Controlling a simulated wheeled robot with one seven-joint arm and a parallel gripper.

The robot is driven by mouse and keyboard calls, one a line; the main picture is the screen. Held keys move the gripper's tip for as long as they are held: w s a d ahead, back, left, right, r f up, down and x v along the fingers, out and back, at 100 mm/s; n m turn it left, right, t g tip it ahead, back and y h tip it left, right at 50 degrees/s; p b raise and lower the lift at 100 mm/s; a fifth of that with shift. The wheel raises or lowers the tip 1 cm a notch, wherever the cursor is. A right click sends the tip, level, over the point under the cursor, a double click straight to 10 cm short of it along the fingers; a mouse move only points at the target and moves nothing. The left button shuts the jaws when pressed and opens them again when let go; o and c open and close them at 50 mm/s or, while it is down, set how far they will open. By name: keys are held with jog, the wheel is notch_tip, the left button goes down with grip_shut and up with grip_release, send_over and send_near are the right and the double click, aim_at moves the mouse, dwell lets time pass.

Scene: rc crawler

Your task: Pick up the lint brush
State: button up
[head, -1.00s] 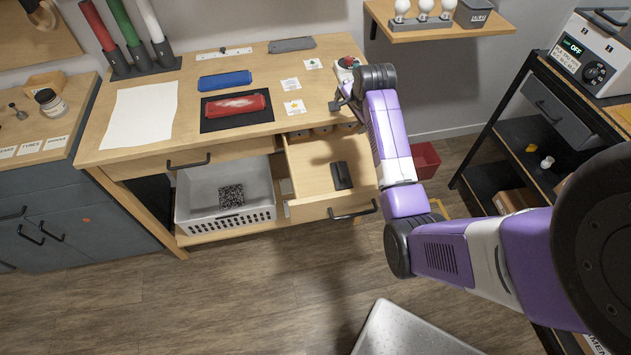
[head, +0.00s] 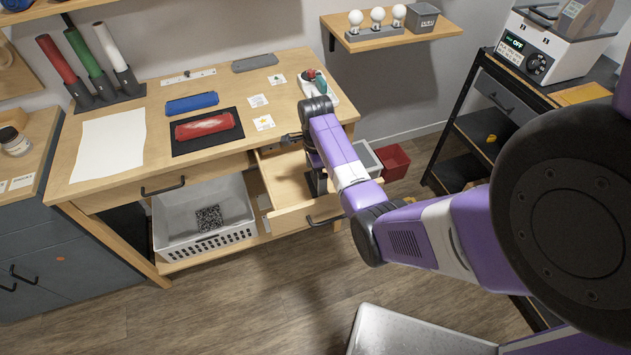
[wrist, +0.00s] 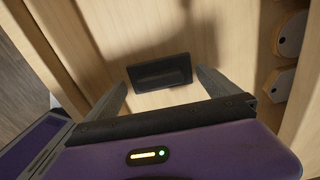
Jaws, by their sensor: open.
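A black oblong item, which I take to be the lint brush, lies in the open wooden drawer (head: 283,222). In the wrist view the brush (wrist: 160,71) shows ahead of my gripper, between the lines of its two fingers. My gripper (wrist: 161,80) is open, with one finger on each side and nothing held. In the head view the brush (head: 318,184) is partly covered by my arm and gripper, which reach down over the drawer. I cannot tell exactly how far the fingertips are from it.
The drawer's wall (wrist: 268,40) stands right of the gripper, with rounded pale-faced pieces (wrist: 289,35) beyond. The desk top (head: 155,145) carries a red piece (head: 203,126) on a black mat and a blue piece (head: 191,103). A grey basket (head: 205,240) sits below.

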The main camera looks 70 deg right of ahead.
jog(key=shift+f, duration=0.85)
jog(key=shift+c, duration=0.2)
jog(key=c, duration=1)
jog(key=shift+r, duration=0.1)
